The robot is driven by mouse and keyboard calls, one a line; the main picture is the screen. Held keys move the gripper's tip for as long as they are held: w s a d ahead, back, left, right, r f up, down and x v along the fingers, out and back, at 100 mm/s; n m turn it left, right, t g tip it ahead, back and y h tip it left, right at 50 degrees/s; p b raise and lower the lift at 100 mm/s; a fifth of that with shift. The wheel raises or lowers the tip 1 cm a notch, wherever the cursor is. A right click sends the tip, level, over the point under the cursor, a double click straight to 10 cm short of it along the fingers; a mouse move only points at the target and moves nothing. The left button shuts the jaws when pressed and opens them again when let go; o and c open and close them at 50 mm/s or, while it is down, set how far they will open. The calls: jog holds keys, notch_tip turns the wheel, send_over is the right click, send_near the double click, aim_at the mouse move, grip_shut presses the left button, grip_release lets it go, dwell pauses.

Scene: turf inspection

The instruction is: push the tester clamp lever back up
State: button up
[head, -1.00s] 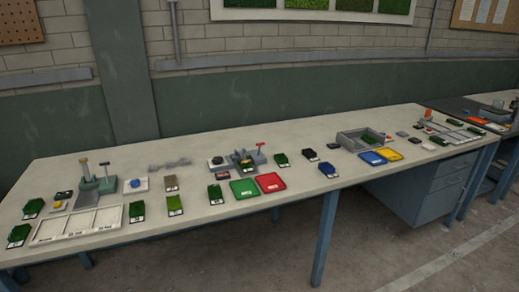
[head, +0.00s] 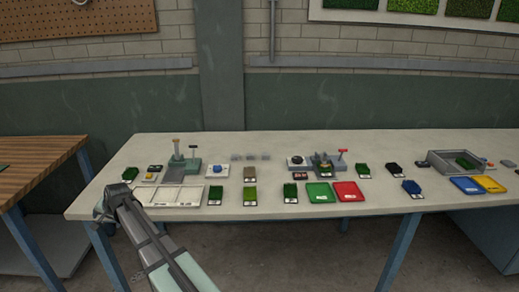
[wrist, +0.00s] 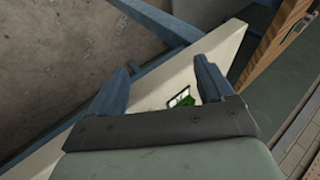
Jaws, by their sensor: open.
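A tester (head: 323,166) stands at the middle of the bench with a green turf piece in it. A thin upright lever with a red top (head: 341,155) rises at its right side. Another green device (head: 185,163) with a tan-topped post stands further left; which one carries the clamp lever is hard to tell at this size. My gripper (head: 104,206) is at the bench's left front corner, far left of both devices. In the wrist view my gripper (wrist: 165,75) shows two blue fingers spread apart with nothing held. Neither device shows in that view.
A white sectioned tray (head: 176,194) lies near my gripper. Green (head: 319,193) and red (head: 348,191) trays lie in front of the tester. Several turf samples are spread along the bench. A labelled turf sample (wrist: 181,98) shows between the fingers, on the bench below.

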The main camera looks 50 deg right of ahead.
jog(key=shift+t, duration=0.7)
jog(key=w+d+r, duration=0.2)
jog(key=r, duration=0.1)
jog(key=w+d+r, duration=0.1)
jog(key=r, duration=0.1)
jog(key=shift+w+r, duration=0.25)
jog(key=shift+h, duration=0.6)
jog(key=d, duration=0.7)
jog(key=d+r, duration=0.1)
jog(key=d, duration=0.3)
jog(key=s+d+r+g+h, duration=0.15)
jog(key=s+d, duration=0.35)
jog(key=d, duration=1)
jog(key=s+d+r+h, duration=0.15)
jog(key=s+d, duration=0.45)
jog(key=d, duration=0.9)
jog(key=s+d+r+g, duration=0.1)
jog(key=s+d+r, duration=0.3)
jog(key=d, duration=1.1)
jog(key=m+g+h, duration=0.1)
jog(key=g, duration=0.2)
send_near(343, 151)
jog(key=x, duration=1.3)
jog(key=shift+w+d+r, duration=0.1)
jog(key=shift+d+r, duration=0.1)
jog(key=shift+d, duration=0.15)
